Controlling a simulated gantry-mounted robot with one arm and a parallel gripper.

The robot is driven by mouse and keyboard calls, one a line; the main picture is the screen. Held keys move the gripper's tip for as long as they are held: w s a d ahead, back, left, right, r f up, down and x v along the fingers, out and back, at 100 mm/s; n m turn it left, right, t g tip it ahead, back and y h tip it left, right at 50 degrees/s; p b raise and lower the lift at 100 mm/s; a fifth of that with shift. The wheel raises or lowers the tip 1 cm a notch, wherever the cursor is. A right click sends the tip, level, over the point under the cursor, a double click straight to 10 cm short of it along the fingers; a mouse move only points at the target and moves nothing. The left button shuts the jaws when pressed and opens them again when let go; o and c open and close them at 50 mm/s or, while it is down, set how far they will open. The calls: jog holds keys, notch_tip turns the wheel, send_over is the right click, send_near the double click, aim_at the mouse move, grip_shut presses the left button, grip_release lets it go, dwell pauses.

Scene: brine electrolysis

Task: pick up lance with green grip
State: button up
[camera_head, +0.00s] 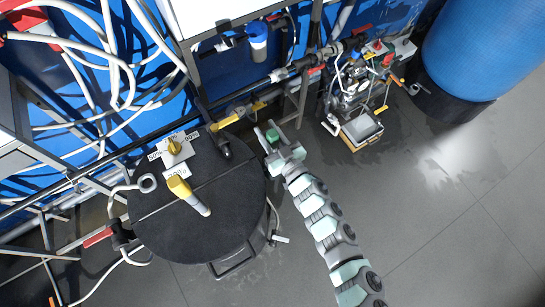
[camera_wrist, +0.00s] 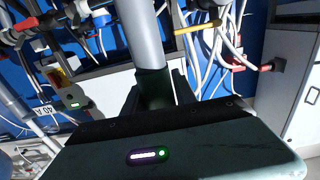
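The lance with green grip (camera_wrist: 146,35) shows in the wrist view as a grey tube with a dark green grip (camera_wrist: 155,90) at its lower end. In the head view the green grip (camera_head: 272,134) is a small patch at the end of my arm, right of the round black lid. My gripper (camera_head: 277,141) has its fingers on either side of the grip. In the wrist view my gripper (camera_wrist: 158,95) shows a narrow light gap between the grip and the right finger, so it looks open around the grip. The rest of the lance is hidden in the head view.
A pump assembly (camera_head: 357,95) stands to the right, with a blue barrel (camera_head: 480,45) beyond. The grey floor (camera_head: 450,220) at right is clear.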

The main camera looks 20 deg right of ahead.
grip_shut()
dwell(0.9)
